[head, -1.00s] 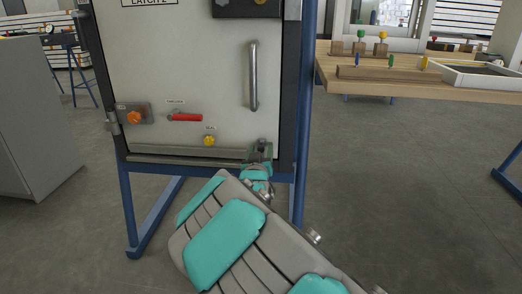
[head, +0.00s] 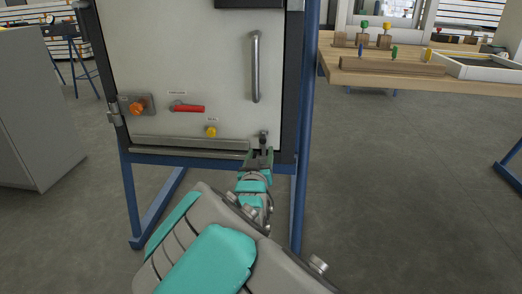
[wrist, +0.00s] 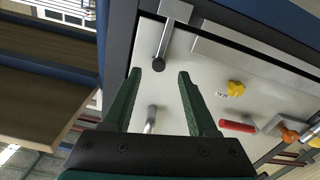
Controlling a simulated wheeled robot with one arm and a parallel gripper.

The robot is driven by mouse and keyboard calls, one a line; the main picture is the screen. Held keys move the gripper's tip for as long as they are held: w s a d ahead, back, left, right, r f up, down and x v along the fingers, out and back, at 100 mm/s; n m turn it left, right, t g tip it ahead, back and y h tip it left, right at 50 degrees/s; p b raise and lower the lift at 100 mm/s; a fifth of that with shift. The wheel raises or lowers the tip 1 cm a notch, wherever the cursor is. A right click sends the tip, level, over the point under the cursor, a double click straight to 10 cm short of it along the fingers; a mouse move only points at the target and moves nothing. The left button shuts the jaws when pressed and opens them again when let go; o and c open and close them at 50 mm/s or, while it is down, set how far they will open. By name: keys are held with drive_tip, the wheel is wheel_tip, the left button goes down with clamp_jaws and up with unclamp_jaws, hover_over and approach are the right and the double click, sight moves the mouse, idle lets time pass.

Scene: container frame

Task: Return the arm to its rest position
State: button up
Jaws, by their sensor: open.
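My gripper (head: 260,157) is in front of the lower right corner of the white door panel (head: 190,60) in the head view. In the wrist view my gripper (wrist: 160,75) has its two green fingers spread apart with nothing between them. A small grey latch lever with a dark round end (wrist: 162,48) lies beyond the fingertips, apart from them. The same lever (head: 263,138) shows just above the gripper in the head view. My grey and teal arm reaches up from the bottom of the head view.
The door carries a long grey handle (head: 256,67), a red lever (head: 188,108), a yellow knob (head: 211,131) and an orange knob (head: 137,106). A blue frame post (head: 305,120) stands close right of my gripper. A wooden workbench (head: 420,75) is at right; a grey cabinet (head: 38,110) is at left.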

drive_tip(key=shift+s, duration=0.1)
drive_tip(key=s+d+f+m+g+p, duration=0.2)
drive_tip(key=s+d+f+g+p, duration=0.25)
drive_tip(key=s+d+g, duration=0.45)
drive_tip(key=s+d+r+g+p, duration=0.2)
drive_tip(key=s+d+g, duration=0.1)
drive_tip(key=s, duration=0.9)
drive_tip(key=s+d+r+g+p, duration=0.2)
drive_tip(key=s+d+g, duration=0.2)
drive_tip(key=s, duration=0.8)
drive_tip(key=s+d+r+g+p, duration=0.2)
drive_tip(key=s+d+g, duration=0.1)
drive_tip(key=s, duration=0.9)
drive_tip(key=shift+d+r+g+y, duration=0.3)
drive_tip(key=shift+d+g, duration=0.1)
drive_tip(key=shift+d, duration=0.5)
